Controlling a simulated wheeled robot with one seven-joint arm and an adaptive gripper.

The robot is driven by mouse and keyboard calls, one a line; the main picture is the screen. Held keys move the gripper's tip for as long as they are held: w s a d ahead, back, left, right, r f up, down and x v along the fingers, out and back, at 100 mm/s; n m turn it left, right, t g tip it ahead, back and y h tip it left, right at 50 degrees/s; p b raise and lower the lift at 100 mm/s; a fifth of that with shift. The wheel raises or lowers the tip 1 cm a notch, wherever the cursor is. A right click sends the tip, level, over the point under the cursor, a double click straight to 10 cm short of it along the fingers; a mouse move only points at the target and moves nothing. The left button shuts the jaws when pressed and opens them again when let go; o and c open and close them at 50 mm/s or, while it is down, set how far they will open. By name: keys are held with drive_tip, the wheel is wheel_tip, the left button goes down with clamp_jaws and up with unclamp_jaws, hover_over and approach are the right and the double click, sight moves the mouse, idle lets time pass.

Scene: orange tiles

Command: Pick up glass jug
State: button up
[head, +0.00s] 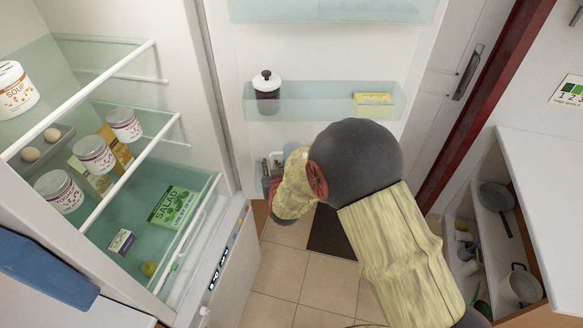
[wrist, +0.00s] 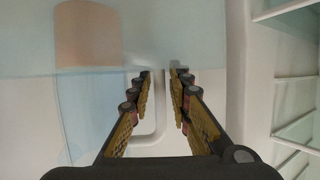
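My gripper (wrist: 162,73) is open in the wrist view, its two fingers apart with padded inner faces. A pale, see-through jug (wrist: 88,35) with a pinkish-brown band at its top seems to stand at the left. Its pale curved handle (wrist: 161,110) shows between the fingers; I cannot tell whether they touch it. In the head view my gripper (head: 269,168) reaches toward the lower part of the fridge door, partly behind my own arm. The jug is mostly hidden there.
A lidded jar (head: 267,98) and a yellow box (head: 373,104) stand on the door shelf (head: 320,92) above. An open cupboard with pans (head: 521,287) is at right.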

drive_tip(key=shift+c, duration=1.4)
clamp_jaws()
drive_tip(key=shift+r, duration=0.1)
